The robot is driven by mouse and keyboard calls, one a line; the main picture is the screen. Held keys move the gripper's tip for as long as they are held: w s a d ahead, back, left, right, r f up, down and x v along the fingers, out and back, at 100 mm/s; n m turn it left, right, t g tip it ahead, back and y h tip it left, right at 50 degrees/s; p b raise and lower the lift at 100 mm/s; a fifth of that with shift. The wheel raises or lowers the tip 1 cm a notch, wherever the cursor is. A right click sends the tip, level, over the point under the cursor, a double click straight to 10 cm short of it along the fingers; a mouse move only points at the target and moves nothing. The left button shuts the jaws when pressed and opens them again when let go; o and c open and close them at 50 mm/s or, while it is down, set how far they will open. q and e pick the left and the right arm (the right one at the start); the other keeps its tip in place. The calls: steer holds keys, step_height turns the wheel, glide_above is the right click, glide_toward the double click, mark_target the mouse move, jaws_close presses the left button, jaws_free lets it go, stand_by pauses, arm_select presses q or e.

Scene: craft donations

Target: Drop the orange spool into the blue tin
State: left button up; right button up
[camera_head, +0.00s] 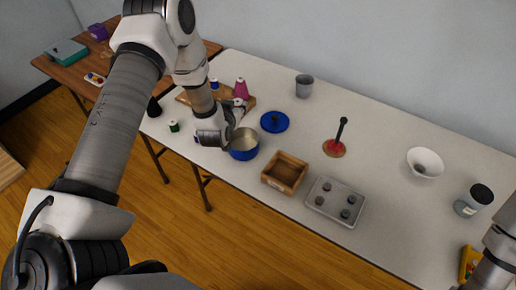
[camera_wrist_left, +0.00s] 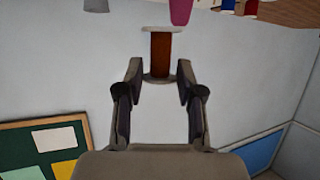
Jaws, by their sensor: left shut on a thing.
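The orange spool (camera_wrist_left: 161,55) is held between the fingertips of my left gripper (camera_wrist_left: 161,82) in the left wrist view. It has pale ends and a brownish-orange middle. In the head view my left gripper (camera_head: 234,112) is over the table, just behind and above the blue tin. The spool is mostly hidden there by the gripper. The blue tin (camera_head: 243,154) is open and stands near the table's front edge, its pale inside showing. Its blue lid (camera_head: 274,122) lies apart, behind it to the right. My right gripper is out of view.
A pink cone (camera_head: 241,86) stands close behind the left gripper. A green spool (camera_head: 174,127) is to the left. A wooden box (camera_head: 284,173) and a grey muffin tray (camera_head: 335,202) are right of the tin. A grey cup (camera_head: 304,86) stands at the back.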

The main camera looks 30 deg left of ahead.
arm_select(q)
steer(key=shift+s+d+r+p, duration=0.35)
steer(key=shift+s+d+p, duration=0.15)
steer(key=shift+s, duration=0.15)
steer(key=shift+s+f+p, duration=0.15)
steer(key=shift+s+p, duration=0.1)
steer(key=shift+p, duration=0.05)
step_height(320, 180, down, 7)
steer(key=b, duration=0.4)
steer(key=shift+a, duration=0.35)
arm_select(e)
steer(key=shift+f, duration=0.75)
arm_select(q)
steer(key=o, duration=0.8)
steer(key=shift+d, duration=0.1)
steer(key=shift+w, duration=0.1)
